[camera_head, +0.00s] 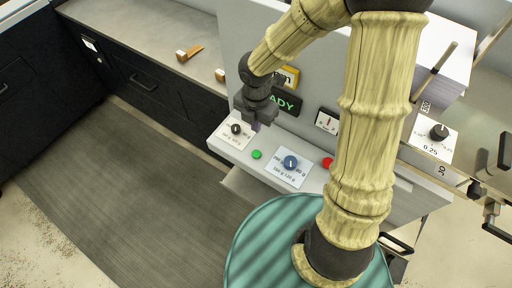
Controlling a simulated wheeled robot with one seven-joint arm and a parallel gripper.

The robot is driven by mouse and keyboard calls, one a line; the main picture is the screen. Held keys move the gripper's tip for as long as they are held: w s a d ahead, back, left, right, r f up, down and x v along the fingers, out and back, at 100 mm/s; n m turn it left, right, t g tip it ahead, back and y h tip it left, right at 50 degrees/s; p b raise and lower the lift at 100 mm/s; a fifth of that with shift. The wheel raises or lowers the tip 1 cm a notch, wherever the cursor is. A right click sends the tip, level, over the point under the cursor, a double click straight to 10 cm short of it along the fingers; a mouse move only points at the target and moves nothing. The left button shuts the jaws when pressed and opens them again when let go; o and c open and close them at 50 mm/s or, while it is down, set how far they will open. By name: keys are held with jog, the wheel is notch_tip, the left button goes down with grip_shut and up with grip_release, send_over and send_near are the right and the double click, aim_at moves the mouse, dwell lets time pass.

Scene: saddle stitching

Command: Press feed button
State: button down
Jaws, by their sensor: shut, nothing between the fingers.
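A small green button (256,154) sits on the pale control ledge of the machine, between a black knob and a blue knob. A red button (327,163) sits further right on the same ledge, partly beside my arm. I cannot read which button is labelled feed. My gripper (256,125) points down above the ledge, just above the green button in the picture, and appears apart from it. Its fingers look shut and empty.
A black knob (236,129) and a blue knob (290,162) flank the green button on white dial plates. A lit READY display (284,101) and a gauge (327,122) are on the upright panel. My arm covers the panel's right part. Grey mat (130,190) lies clear at left.

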aim_at(256, 153)
jog(key=shift+f, duration=0.1)
notch_tip(256, 153, down, 14)
jog(key=shift+r+b, duration=0.1)
jog(key=shift+b, duration=0.65)
